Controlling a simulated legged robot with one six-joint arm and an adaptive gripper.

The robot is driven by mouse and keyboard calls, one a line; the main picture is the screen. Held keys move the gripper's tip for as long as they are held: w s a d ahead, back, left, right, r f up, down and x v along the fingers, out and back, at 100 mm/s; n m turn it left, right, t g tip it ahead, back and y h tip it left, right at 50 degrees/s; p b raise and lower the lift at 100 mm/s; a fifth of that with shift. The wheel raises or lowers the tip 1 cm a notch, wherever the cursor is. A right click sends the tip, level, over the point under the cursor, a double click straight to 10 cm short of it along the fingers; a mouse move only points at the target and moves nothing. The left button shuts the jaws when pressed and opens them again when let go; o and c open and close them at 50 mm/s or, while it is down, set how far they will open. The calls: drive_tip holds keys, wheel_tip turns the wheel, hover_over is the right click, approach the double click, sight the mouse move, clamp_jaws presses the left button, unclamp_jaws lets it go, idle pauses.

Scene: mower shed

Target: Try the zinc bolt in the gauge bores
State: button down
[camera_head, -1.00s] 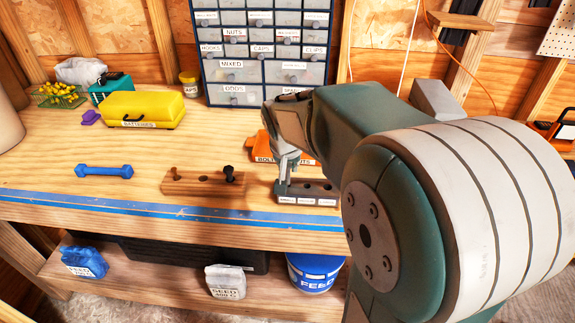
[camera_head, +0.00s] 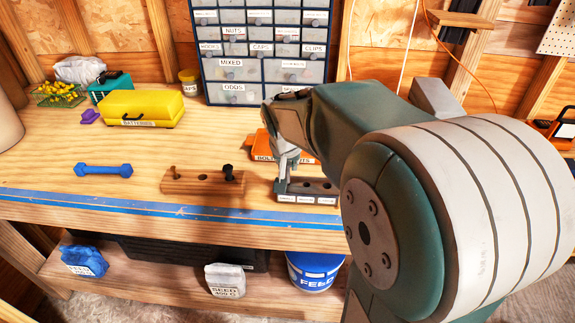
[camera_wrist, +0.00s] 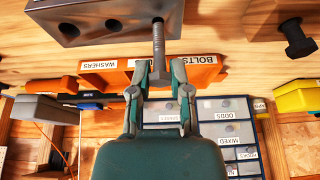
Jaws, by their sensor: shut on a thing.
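The zinc bolt (camera_wrist: 158,52) is a grey metal shank between my gripper's fingertips (camera_wrist: 159,72) in the wrist view. My gripper (camera_head: 283,181) is shut on it over the left end of the dark gauge block (camera_head: 318,187). In the wrist view, the far end of the bolt meets the face of the gauge block (camera_wrist: 90,8) at its end bore. I cannot tell how deep it sits. The other two bores show empty. A wooden holder (camera_head: 190,187) to the left has a brown bolt, an open middle hole and a black bolt (camera_head: 228,171).
A blue dumbbell-shaped thing (camera_head: 103,171) and a yellow batteries case (camera_head: 142,107) lie left. A drawer cabinet (camera_head: 265,50) stands behind. Blue tape (camera_head: 130,207) runs along the bench's front edge.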

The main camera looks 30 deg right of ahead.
sight(288, 164)
drive_tip(key=shift+f, duration=0.15)
idle(0.8)
drive_tip(key=shift+r, duration=0.2)
drive_tip(key=shift+f, duration=0.4)
idle(0.4)
drive_tip(key=shift+r, duration=0.1)
drive_tip(key=shift+r, duration=2.8)
